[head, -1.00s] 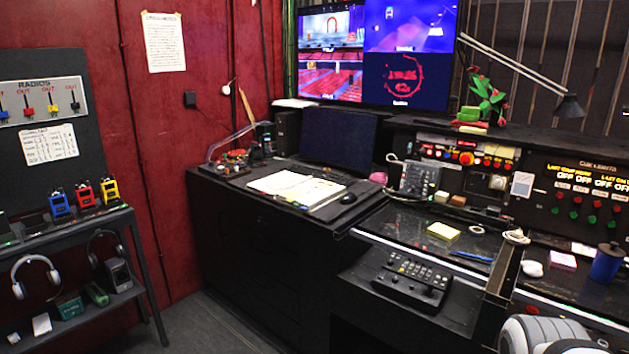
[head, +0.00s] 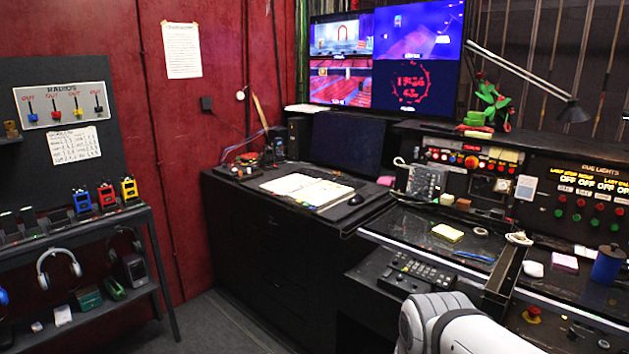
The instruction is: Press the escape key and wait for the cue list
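No key marked escape can be made out at this size. A dark monitor (head: 346,138) stands on the black desk (head: 270,225), and its screen looks blank. An open book of white pages (head: 305,189) lies in front of it, with a dark mouse (head: 355,200) to the right. A black control panel with small buttons (head: 408,274) sits lower, right of the desk; its labels are unreadable. No cue list is readable on any screen. Part of my white arm shows at the bottom right, in front of the console. My gripper is not in view.
A wall display (head: 385,58) shows several pictures. A console with cue lights (head: 590,190), a yellow pad (head: 447,232) and a blue cup (head: 607,263) is at the right. A radio shelf (head: 80,240) stands left. Floor (head: 215,325) is clear between shelf and desk.

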